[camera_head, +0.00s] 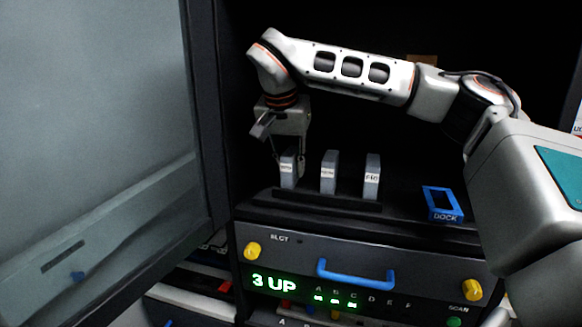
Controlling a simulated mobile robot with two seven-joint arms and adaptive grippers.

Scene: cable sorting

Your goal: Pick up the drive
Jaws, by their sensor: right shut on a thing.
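Three upright grey drives with small white labels stand in a row in a dark holder (330,200) on top of the rack unit. They are the left drive (289,171), the middle drive (329,173) and the right drive (372,177). My right gripper (288,168) points down over the left drive, shut on it with a finger at each side. The drive's lower end is still at the holder; whether it is clear of its slot I cannot tell. My left gripper is not in view.
A blue frame marked DOCK (443,204) lies right of the holder. Below is a front panel with a blue handle (355,275), yellow knobs (252,251) and a green "3 UP" display (274,283). An open glass door (100,140) fills the left side.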

